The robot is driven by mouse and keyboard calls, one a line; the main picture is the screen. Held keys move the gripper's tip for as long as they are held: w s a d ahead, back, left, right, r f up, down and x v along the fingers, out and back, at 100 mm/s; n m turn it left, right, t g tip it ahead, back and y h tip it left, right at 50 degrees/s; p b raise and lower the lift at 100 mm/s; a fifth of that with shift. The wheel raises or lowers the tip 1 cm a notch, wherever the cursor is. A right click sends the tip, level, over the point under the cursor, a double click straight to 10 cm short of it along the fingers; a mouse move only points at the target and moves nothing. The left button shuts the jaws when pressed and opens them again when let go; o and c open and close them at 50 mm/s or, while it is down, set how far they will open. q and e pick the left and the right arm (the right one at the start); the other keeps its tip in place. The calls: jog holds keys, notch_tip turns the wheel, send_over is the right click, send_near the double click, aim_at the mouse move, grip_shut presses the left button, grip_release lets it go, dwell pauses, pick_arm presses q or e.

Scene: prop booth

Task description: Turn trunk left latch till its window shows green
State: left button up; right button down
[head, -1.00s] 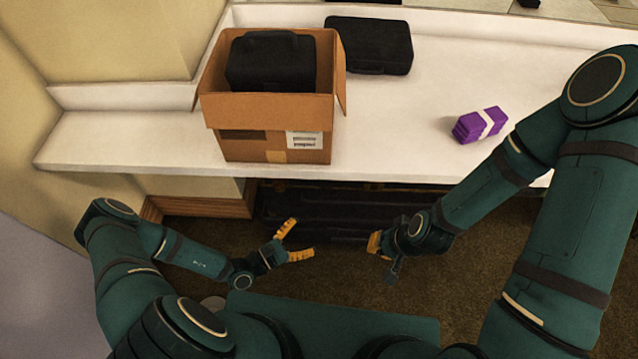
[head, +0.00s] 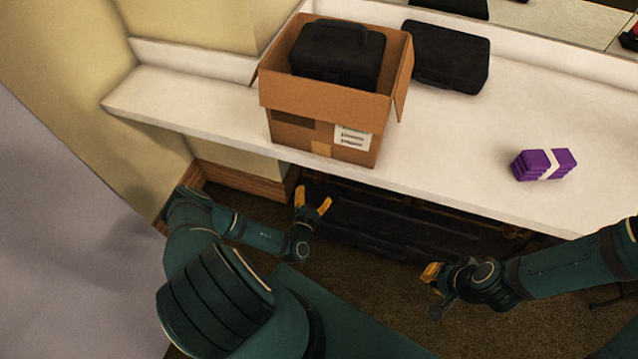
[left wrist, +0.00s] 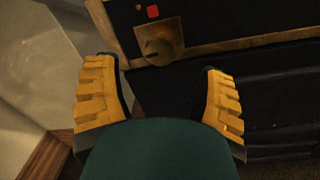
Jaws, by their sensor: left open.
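The black trunk (head: 400,228) lies low under the white counter, mostly in shadow. In the left wrist view its front (left wrist: 200,75) shows brass-coloured trim. The left latch (left wrist: 159,42) is a brass plate with a rounded turning piece. Its small window (left wrist: 153,12) just above shows red. My left gripper (head: 313,197) is open and empty in front of the trunk's left end. In the left wrist view, its yellow fingers (left wrist: 158,68) stand apart, with the latch beyond and between them. My right gripper (head: 432,279) is in front of the trunk, further right; its finger gap is unclear.
The white counter (head: 460,155) overhangs the trunk. On it stand an open cardboard box (head: 300,133) holding a black case (head: 338,60), another black case (head: 450,58) and a purple banded bundle (head: 530,167). A wall and wooden baseboard (head: 240,185) are close on the left.

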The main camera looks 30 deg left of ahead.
aim_at(318, 182)
pick_arm(q)
jog(key=shift+b+x, duration=0.5)
jog(key=shift+x, duration=2.15)
grip_shut()
